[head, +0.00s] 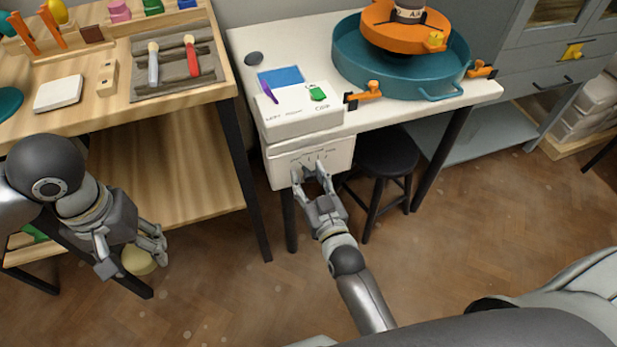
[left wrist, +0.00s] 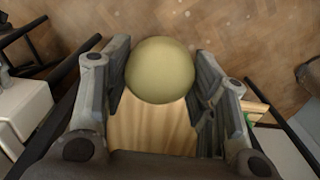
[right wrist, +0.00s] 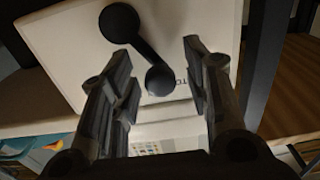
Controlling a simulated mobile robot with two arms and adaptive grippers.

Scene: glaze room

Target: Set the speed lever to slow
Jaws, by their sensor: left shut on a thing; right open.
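A white control box (head: 283,172) hangs at the front left corner of the white table, with small markings on its front. A black lever with two round ends (right wrist: 137,45) shows on a white panel in the right wrist view; the head view does not show it clearly. My right gripper (head: 311,170) is at the box front, and its open fingers (right wrist: 156,62) stand on either side of the lever's lower end. I cannot tell whether they touch it. My left gripper (head: 150,243) is shut on a pale yellow-green ball (left wrist: 160,70), low beside the wooden bench.
A white box (head: 290,125) with a purple piece (head: 268,91) and a green piece (head: 317,93) sits above. A teal basin (head: 350,65) with an orange wheel (head: 385,30) stands behind. A black stool (head: 388,155) is under the table. The wooden bench (head: 215,92) is left.

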